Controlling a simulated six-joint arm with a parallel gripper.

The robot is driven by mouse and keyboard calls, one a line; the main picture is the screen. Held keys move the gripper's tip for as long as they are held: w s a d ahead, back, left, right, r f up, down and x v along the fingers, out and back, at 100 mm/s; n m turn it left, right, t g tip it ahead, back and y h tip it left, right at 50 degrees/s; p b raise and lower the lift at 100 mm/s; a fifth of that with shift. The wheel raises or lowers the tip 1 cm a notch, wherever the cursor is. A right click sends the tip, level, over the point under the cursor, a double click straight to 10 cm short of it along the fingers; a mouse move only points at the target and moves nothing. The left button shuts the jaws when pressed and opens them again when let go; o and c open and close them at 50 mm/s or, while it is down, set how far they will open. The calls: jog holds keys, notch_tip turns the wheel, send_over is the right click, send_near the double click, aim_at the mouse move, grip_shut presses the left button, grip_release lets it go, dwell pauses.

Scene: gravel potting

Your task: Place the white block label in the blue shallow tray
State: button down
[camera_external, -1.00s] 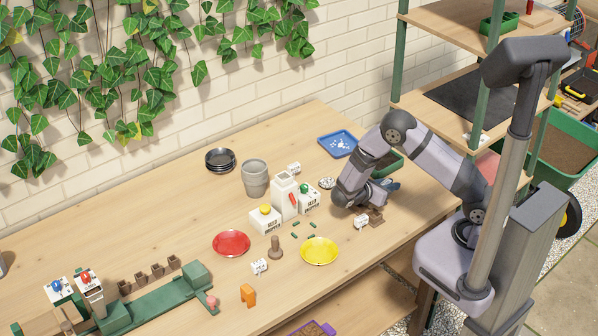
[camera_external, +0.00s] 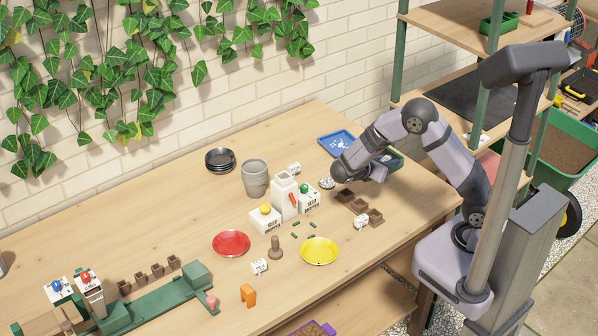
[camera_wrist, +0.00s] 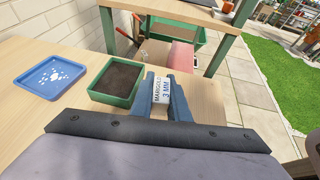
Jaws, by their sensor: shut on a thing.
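My gripper (camera_wrist: 163,84) is shut on a white block label (camera_wrist: 164,97) with dark print reading "MARIGOLD 3 MM", held between its blue-grey fingers. In the external view my gripper (camera_external: 380,172) is above the table's right part, and the held block cannot be made out there. The blue shallow tray (camera_external: 327,141) lies flat at the back right of the table with white pebbles in its middle. In the wrist view the tray (camera_wrist: 28,78) is at the left, beyond a green planter and apart from the block.
A green soil-filled planter (camera_wrist: 94,94) stands between my gripper and the tray. Brown pots (camera_external: 358,206) and another small white block (camera_external: 361,222) lie in front of my arm. White dispensers (camera_external: 285,197), a grey cup (camera_external: 255,178) and red and yellow plates stand further left.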

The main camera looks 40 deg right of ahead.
jog(key=w+d+f+n+t+y+b, duration=0.1)
jog(key=w+n+t+b, duration=0.1)
jog(key=w, duration=0.6)
jog(key=w+f+n+t+b, duration=0.2)
jog(key=w+b, duration=0.1)
jog(key=w, duration=0.4)
notch_tip(320, 180, up, 4)
jog(key=n+t+y+b, duration=0.3)
jog(key=t, duration=0.1)
send_over(340, 148)
jog(key=shift+f, duration=4.8)
jog(key=shift+f, duration=0.15)
jog(key=c, duration=1.7)
grip_release()
jog(key=shift+r, duration=0.2)
jog(key=b+v, duration=0.1)
jog(key=v, duration=1.1)
jog(key=shift+a, duration=0.15)
